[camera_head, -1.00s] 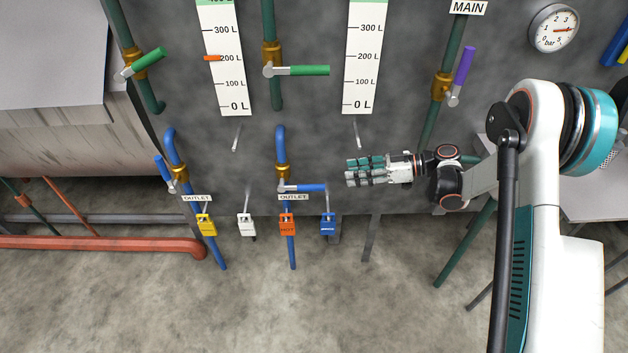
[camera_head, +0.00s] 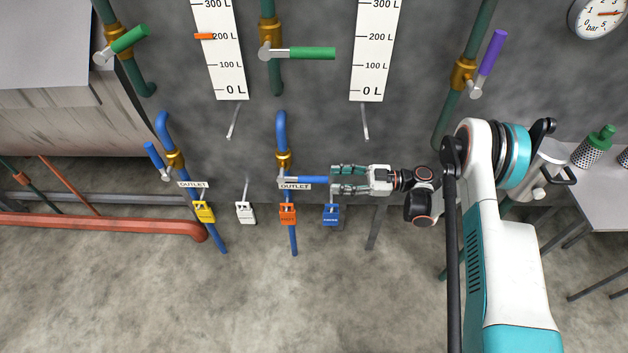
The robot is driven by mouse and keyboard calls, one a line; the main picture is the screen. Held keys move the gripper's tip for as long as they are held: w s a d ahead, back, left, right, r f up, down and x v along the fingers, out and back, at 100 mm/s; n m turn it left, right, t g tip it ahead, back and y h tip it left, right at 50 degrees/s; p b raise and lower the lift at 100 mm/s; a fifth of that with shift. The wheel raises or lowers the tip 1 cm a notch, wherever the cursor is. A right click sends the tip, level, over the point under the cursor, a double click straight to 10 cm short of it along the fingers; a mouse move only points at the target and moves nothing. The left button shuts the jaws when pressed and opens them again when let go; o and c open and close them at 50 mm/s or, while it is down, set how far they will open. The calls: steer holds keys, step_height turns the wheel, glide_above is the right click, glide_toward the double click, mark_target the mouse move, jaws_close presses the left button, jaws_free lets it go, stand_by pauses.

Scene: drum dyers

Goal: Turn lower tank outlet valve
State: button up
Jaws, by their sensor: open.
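The right outlet valve (camera_head: 284,160) is a brass body on a blue pipe. Its blue lever handle (camera_head: 313,180) points horizontally to the right, across the pipe. The left outlet valve (camera_head: 175,160) has a blue handle (camera_head: 155,158) tilted up to the left. My gripper (camera_head: 333,180) is open and points left at the free end of the right valve's handle. Its fingertips are above and below the line of the handle, close to its end; I cannot tell whether they touch it.
Green-handled valves (camera_head: 312,53) are above. A purple handle (camera_head: 493,52) is at upper right. The floor in front is clear.

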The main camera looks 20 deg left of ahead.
mark_target(301, 179)
steer(key=b+x, duration=0.2)
steer(key=x, duration=0.6)
jaws_close()
steer(key=shift+a, duration=0.1)
